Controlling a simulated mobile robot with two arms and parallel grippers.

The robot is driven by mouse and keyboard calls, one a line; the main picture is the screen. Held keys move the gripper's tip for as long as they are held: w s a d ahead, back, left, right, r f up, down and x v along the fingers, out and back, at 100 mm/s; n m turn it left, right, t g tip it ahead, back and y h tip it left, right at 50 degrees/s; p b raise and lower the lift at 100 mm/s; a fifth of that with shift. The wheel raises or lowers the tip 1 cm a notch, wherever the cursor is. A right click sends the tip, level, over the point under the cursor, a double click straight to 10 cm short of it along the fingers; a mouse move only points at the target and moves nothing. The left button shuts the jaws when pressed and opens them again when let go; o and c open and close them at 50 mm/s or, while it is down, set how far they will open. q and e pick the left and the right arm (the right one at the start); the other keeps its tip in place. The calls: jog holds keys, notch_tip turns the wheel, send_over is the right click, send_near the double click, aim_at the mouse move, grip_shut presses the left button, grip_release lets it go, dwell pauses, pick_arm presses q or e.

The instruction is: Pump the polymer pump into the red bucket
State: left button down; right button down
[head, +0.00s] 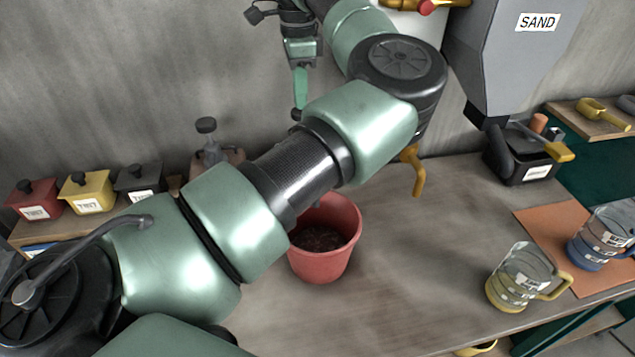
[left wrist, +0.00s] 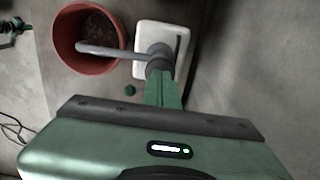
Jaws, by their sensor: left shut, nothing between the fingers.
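The red bucket (head: 335,262) stands on the workbench with dark brown matter inside; my left arm hides part of its rim. It also shows in the left wrist view (left wrist: 68,42). The polymer pump (left wrist: 143,35) has a pale body and a dark round head, and its grey spout reaches left over the bucket. In the head view my arm hides most of the pump. My left gripper (head: 301,105) points down with its fingers shut. In the left wrist view its fingertips (left wrist: 161,78) are at the pump head; I cannot tell whether they touch. My right gripper is not in view.
Several small lidded boxes (head: 86,192) stand at the left. A grey sand hopper (head: 510,60) hangs at the right above a dark container (head: 525,165). A clear jug (head: 520,278) and a blue-based jug (head: 600,238) stand at the right.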

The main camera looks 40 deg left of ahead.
pick_arm(q)
jog(key=shift+f+b, duration=1.3)
jog(key=shift+f, duration=0.7)
jog(key=shift+r, duration=0.1)
jog(key=shift+r+p, duration=1.6)
jog(key=shift+r, duration=0.7)
jog(key=shift+r, duration=0.1)
notch_tip(320, 180, up, 6)
jog(key=p, duration=0.4)
